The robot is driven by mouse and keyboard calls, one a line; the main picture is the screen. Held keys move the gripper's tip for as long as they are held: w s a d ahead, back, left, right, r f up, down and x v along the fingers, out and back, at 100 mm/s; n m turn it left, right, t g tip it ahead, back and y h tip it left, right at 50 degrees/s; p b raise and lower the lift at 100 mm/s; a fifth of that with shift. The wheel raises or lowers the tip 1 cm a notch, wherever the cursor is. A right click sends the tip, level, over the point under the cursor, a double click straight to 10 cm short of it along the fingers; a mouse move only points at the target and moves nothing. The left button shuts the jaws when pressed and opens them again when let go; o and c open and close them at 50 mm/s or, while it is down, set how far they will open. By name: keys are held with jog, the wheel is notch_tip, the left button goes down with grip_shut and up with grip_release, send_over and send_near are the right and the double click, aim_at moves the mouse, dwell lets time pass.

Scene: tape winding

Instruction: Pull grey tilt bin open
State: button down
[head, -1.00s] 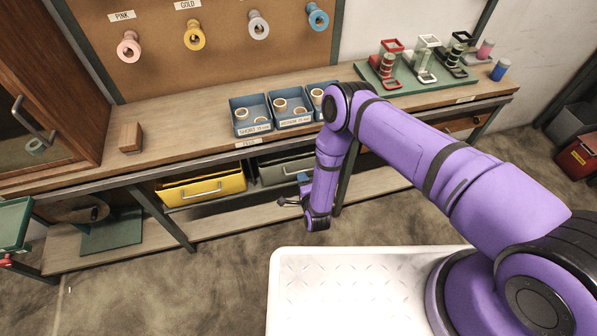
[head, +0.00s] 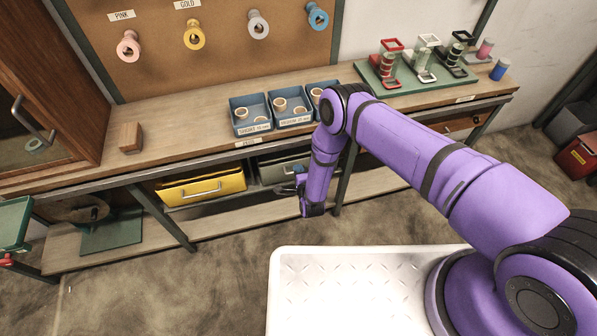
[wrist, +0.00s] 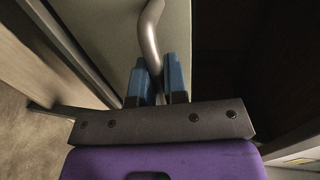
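The grey tilt bin (head: 268,172) hangs under the bench, right of the yellow bin; my arm hides part of its right side. Its front (wrist: 108,40) fills the upper left of the wrist view, with the curved metal handle (wrist: 150,36) standing out from it. My gripper (head: 297,178) is at the bin's handle. In the wrist view its two blue fingers (wrist: 159,78) sit close together on either side of the handle and look shut on it. The bin looks closed or nearly so; its exact tilt is hard to tell.
The yellow bin (head: 203,188) is left of the grey one. A bench leg (head: 343,182) stands just right of my gripper. Blue trays (head: 292,118) sit on the bench top (head: 190,130) above. A lower shelf (head: 225,222) runs beneath; the floor in front is clear.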

jog(key=shift+s+d+f, duration=0.1)
jog(key=shift+s, duration=0.1)
jog(key=s+d+f, duration=0.1)
jog(key=s+f, duration=0.2)
jog(key=s, duration=0.1)
jog(key=shift+s+d+f, duration=0.15)
jog(key=shift+s+f, duration=0.1)
jog(key=shift+s, duration=0.1)
dwell(0.5)
dwell(0.3)
jog(key=c, duration=1.2)
grip_release()
jog(key=v, duration=1)
jog(key=shift+s+d, duration=0.15)
jog(key=shift+s, duration=0.25)
